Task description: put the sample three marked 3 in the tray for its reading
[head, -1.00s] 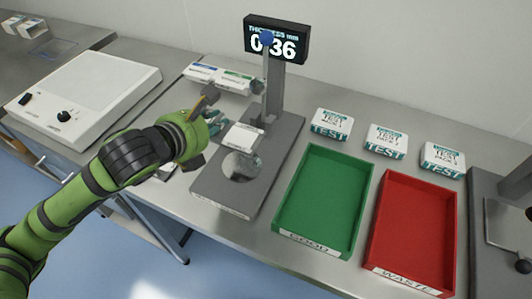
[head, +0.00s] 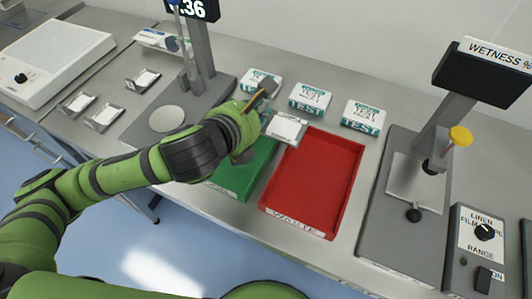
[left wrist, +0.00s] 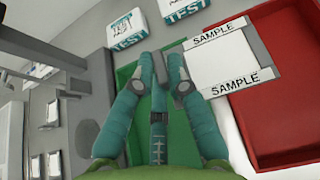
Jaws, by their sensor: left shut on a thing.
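My left gripper (head: 262,112) is shut on a flat sample (head: 287,128), a white square in a grey holder. In the left wrist view the fingers (left wrist: 165,78) are at the left edge of the sample (left wrist: 195,70), and "SAMPLE" shows on two of its sides. No number can be read on it. The sample is above the border between the green GOOD tray (head: 236,183) and the red WASTE tray (head: 312,190). My arm hides part of the green tray. The red tray is empty where it shows. My right gripper is not in view.
The thickness gauge (head: 167,119) stands left, its plate empty, its display partly cut off at ".36". Several TEST boxes (head: 310,97) stand behind the trays. The WETNESS % meter (head: 404,190) stands right.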

